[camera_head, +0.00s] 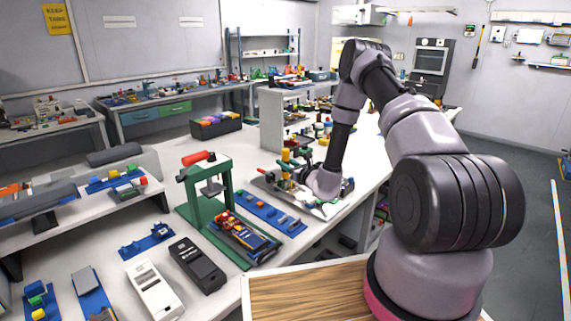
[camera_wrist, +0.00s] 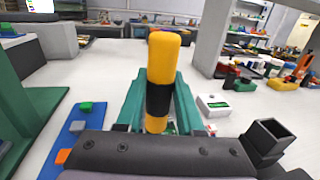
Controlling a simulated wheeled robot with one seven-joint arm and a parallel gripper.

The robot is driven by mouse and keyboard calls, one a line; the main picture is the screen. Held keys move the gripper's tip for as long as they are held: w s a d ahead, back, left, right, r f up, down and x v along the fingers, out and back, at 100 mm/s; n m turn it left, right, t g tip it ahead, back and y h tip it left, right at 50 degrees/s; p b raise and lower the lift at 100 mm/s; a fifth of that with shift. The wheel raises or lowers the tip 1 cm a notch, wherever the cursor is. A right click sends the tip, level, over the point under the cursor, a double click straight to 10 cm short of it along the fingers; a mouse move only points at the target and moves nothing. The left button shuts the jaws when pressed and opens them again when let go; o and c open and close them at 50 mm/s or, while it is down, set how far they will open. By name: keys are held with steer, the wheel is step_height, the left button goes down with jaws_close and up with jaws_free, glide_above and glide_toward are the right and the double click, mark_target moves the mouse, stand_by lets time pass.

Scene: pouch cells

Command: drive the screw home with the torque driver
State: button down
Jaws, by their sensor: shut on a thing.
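The torque driver (camera_wrist: 164,55), with a yellow handle and a black band, stands roughly upright in the wrist view. My gripper (camera_wrist: 155,140) shows as a dark body along the bottom of that view and is shut on the driver. The driver's lower end and tip are hidden behind the gripper. I cannot make out the screw in either view.
A green press stand (camera_head: 226,185) with a red handle is left of my gripper. A blue rail (camera_head: 268,211) lies between them. A white box (camera_wrist: 222,106) is right of the fixture. A grey upright panel (camera_head: 272,122) stands behind.

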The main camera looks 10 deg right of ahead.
mark_target(285, 149)
steer(key=shift+r, duration=3.5)
